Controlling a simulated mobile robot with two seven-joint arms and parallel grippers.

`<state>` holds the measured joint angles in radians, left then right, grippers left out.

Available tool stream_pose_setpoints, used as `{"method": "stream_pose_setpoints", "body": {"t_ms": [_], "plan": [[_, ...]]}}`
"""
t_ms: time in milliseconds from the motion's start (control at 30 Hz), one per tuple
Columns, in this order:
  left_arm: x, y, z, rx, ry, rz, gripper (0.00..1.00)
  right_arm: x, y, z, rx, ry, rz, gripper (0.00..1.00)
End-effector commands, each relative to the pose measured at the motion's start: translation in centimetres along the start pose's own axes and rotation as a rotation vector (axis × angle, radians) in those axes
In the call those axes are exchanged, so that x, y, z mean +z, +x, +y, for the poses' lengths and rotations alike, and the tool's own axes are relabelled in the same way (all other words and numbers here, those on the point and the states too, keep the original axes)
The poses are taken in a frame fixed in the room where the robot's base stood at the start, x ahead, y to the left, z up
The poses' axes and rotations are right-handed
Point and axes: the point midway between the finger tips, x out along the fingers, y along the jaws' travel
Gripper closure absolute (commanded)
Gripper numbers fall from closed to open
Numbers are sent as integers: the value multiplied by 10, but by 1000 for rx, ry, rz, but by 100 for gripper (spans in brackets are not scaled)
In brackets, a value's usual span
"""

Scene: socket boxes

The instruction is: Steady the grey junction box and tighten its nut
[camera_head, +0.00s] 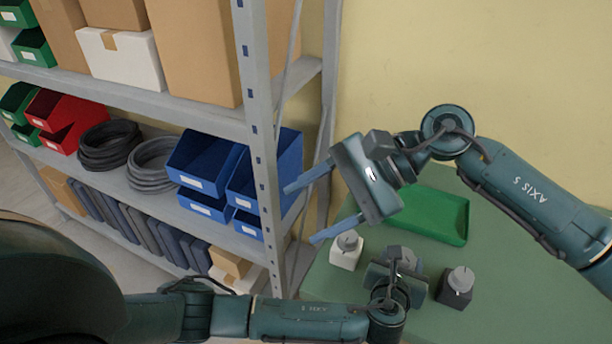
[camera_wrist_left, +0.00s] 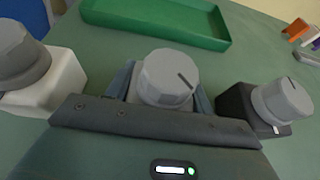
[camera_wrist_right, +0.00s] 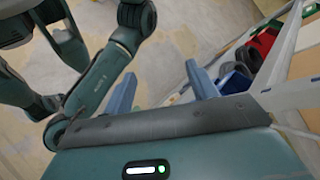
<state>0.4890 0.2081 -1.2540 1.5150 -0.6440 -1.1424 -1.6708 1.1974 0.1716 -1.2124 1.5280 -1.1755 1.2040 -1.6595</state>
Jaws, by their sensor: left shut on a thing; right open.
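The grey junction box (camera_wrist_left: 136,95) stands on the green table between the blue fingers of my left gripper (camera_wrist_left: 165,92), which is shut on it. Its round grey nut (camera_wrist_left: 168,77) with a dark line on top shows above the fingers in the left wrist view. The box is mostly hidden by the gripper body. In the head view my left gripper (camera_head: 396,275) covers the box from above. My right gripper (camera_head: 300,214) is open and empty, raised above the table's left side, its fingers pointing left towards the shelf, away from the nut.
A white box (camera_head: 345,258) with a grey knob stands left of the held box, and a dark box (camera_head: 456,296) with a knob stands right. A green tray (camera_wrist_left: 150,32) lies behind. A metal shelf post (camera_head: 262,150) rises near my right fingers. An orange item (camera_wrist_left: 297,29) lies farther right.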

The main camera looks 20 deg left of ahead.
Motion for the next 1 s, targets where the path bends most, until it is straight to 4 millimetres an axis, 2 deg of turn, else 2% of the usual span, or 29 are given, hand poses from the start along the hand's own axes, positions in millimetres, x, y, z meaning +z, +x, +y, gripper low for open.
{"method": "stream_pose_setpoints", "body": {"t_ms": [100, 300, 500, 1000], "plan": [[0, 0, 0, 0, 0, 0, 75, 17, -2, -12, -102, 55, -105, 42], [0, 0, 0, 0, 0, 0, 75, 34, -12, -27, -217, 122, -221, 42], [0, 0, 0, 0, 0, 0, 75, 40, -17, -32, -258, 147, -261, 42], [0, 0, 0, 0, 0, 0, 75, 37, -15, -32, -248, 163, -257, 43]]}}
